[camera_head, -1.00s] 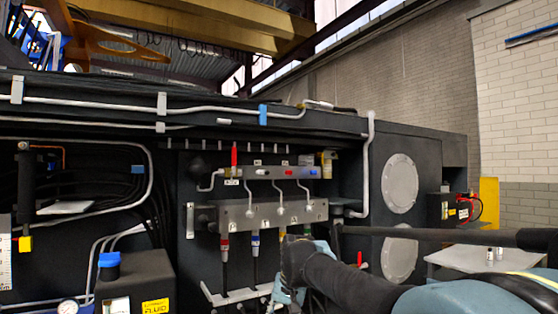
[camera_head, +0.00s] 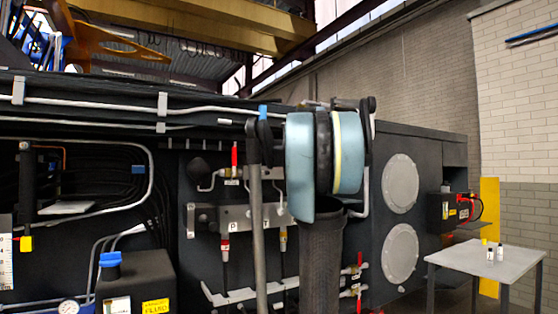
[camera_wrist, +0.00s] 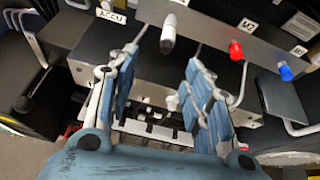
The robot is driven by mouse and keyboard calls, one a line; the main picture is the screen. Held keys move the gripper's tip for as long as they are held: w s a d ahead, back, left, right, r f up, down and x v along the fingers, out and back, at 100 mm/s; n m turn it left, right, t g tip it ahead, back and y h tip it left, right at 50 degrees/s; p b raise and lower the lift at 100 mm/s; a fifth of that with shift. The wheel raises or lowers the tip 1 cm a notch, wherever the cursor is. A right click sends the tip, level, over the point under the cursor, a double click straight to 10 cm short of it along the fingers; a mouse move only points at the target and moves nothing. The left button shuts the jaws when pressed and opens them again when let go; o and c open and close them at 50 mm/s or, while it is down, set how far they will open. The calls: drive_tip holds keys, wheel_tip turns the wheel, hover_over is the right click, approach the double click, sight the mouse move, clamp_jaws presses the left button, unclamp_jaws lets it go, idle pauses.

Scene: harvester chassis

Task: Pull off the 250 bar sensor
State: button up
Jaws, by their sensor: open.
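No 250 bar rating is readable, so I cannot tell which one is the 250 bar sensor. My gripper (camera_wrist: 160,92) is open and empty, its blue-padded fingers on either side of a gap. The white part shows just beyond this gap, apart from the fingers; red and blue are to the right. In the head view, my arm hides most of the upper block and the gripper.
Metal pipes (camera_wrist: 245,75) bend down beside the block. A lower manifold (camera_head: 238,217) and a red-handled valve (camera_head: 234,160) show left of my arm. A grey table (camera_head: 485,262) with small cylinders (camera_head: 490,253) stands at the right. A black tank (camera_head: 135,283) is at lower left.

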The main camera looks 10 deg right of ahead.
sight(267, 171)
drive_tip(key=shift+m, duration=0.6)
drive_tip(key=x, duration=0.5)
drive_tip(key=w+r+x, duration=0.1)
drive_tip(key=x, duration=0.5)
drive_tip(key=r+x, duration=0.1)
drive_tip(key=x, duration=0.5)
drive_tip(key=shift+w+d, duration=0.3)
drive_tip(key=shift+d, duration=0.1)
drive_tip(key=c, duration=1)
clamp_jaws()
drive_tip(key=shift+s+d, duration=0.1)
drive_tip(key=shift+s, duration=0.1)
drive_tip(key=shift+s+d, duration=0.25)
drive_tip(key=shift+s, duration=0.6)
drive_tip(key=shift+s+d, duration=0.3)
drive_tip(key=shift+s, duration=0.55)
